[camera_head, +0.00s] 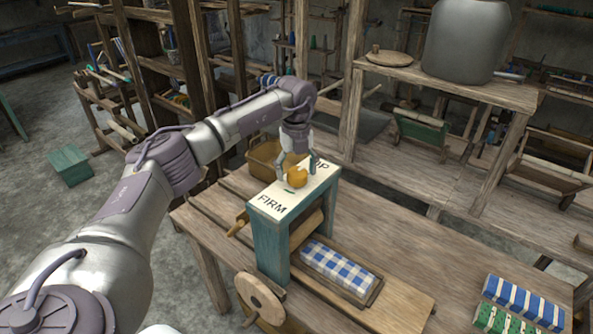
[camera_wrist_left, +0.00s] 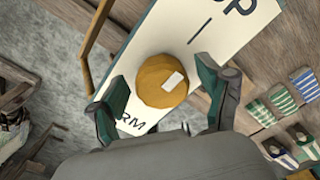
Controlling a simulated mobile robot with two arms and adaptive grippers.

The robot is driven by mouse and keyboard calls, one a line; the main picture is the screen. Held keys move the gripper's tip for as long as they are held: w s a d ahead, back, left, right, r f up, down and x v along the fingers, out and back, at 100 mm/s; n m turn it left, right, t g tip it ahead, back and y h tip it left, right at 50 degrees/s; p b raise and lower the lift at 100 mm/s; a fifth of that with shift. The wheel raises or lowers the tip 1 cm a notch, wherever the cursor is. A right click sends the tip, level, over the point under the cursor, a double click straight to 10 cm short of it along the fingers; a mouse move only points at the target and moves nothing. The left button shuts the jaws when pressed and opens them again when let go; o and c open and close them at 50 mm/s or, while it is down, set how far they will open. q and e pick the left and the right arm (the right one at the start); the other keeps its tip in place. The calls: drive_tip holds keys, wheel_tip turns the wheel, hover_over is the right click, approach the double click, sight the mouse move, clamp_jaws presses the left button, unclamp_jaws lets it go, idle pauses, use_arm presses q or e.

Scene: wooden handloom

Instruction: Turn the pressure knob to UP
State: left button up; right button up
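The round orange pressure knob (camera_head: 297,177) sits on the white top plate (camera_head: 270,201) of a teal press frame, between the words FIRM and UP. In the left wrist view, the knob (camera_wrist_left: 155,88) has a white mark right of its centre, on the side facing away from FIRM. My left gripper (camera_head: 297,166) is over the plate with its fingers spread on either side of the knob. In the left wrist view, gaps show between the knob and both fingertips (camera_wrist_left: 169,105). My right gripper is out of view.
The teal frame (camera_head: 269,248) stands on a wooden table (camera_head: 395,235) over a blue checked cloth (camera_head: 338,266). A wooden wheel (camera_head: 259,296) is at its near side. A basket (camera_head: 262,162) is behind. Striped cloths (camera_head: 523,305) lie at the right; the table between is clear.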

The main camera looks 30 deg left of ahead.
sight(297, 169)
use_arm(q)
wheel_tip(297, 169, up, 12)
idle(0.7)
drive_tip(key=shift+d+f, duration=0.1)
drive_tip(key=shift+f, duration=0.05)
